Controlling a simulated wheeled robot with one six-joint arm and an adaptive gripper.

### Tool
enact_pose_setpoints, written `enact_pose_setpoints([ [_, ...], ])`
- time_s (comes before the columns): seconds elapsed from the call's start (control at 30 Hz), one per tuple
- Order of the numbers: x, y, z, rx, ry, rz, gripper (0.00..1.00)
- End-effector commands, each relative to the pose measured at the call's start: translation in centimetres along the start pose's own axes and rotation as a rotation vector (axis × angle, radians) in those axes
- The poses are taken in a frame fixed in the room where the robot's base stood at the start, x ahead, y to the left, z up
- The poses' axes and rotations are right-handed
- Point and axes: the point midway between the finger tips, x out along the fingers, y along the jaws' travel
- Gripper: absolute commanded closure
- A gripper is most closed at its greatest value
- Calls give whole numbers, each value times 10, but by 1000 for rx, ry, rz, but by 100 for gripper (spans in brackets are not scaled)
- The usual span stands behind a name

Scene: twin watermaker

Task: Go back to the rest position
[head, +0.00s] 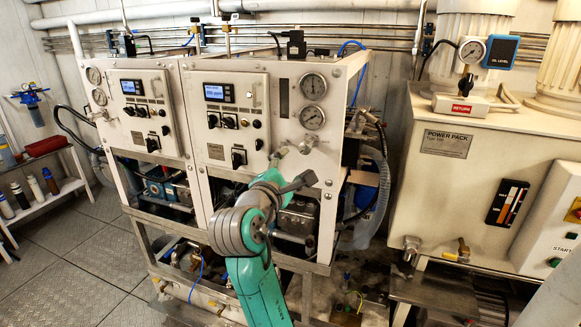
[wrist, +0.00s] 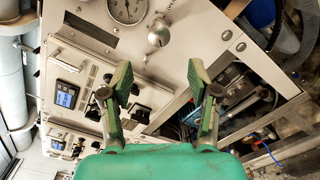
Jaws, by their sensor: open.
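My gripper (wrist: 160,82) is open and empty in the wrist view, with its two green-padded fingers spread apart. Between and beyond the fingers is the pale front panel of a watermaker unit (wrist: 200,25). My teal and grey arm rises from the bottom of the head view and ends in front of the lower right part of the right unit (head: 225,160). The fingers are small and hard to make out there. A silver valve knob (wrist: 158,33) sits on the panel ahead of the fingers, apart from them; it also shows in the head view (head: 309,142).
A second unit (head: 125,140) stands to the left. A beige power pack (head: 460,190) stands at the right. Hoses (head: 380,185) hang between unit and power pack. A shelf with bottles (head: 40,185) is at far left. The tread-plate floor (head: 65,270) is clear at lower left.

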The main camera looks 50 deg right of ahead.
Motion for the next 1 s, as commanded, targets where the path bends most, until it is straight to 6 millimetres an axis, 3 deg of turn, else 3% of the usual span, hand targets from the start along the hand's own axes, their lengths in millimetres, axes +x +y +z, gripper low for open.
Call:
enact_pose_setpoints([
  [0.47,-2,-6,-8,6,17,13,39],
  [0.67,-18,-42,-52,59,127,84,39],
  [1.0,-78,-128,-126,253,425,162,39],
])
